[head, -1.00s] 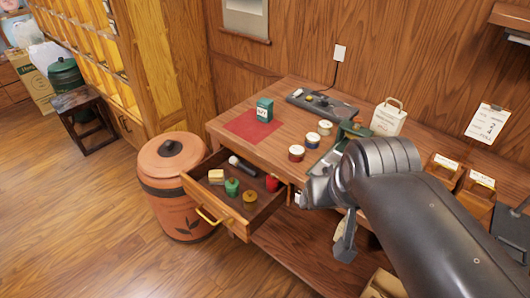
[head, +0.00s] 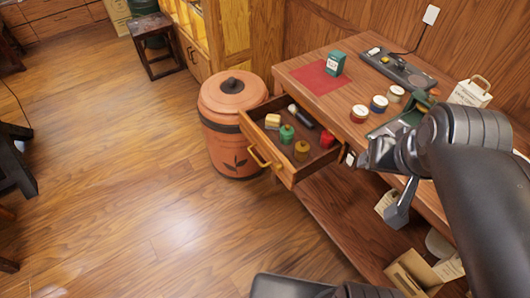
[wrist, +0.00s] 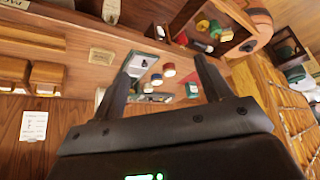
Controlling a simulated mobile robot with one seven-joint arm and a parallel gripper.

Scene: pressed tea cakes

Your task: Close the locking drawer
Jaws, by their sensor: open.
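The wooden drawer (head: 279,168) with a brass handle (head: 263,158) is pulled well out from the left end of the wooden table. In it are a pale yellow block (head: 272,121), a green jar (head: 287,134), a yellow-brown jar (head: 302,151), a red item (head: 327,139) and a dark cylinder with a white end (head: 301,116). My gripper (head: 380,160) is by the table's front edge, right of the drawer and apart from it. In the wrist view my gripper (wrist: 165,62) is open with nothing between its fingers, and the drawer's contents show at the top.
A terracotta lidded bin (head: 233,140) stands close to the drawer's left side. The tabletop holds a red mat (head: 312,78), a green box (head: 335,63) and several small tins. A lower shelf (head: 345,215) runs under the table. The floor (head: 150,210) before the drawer is clear.

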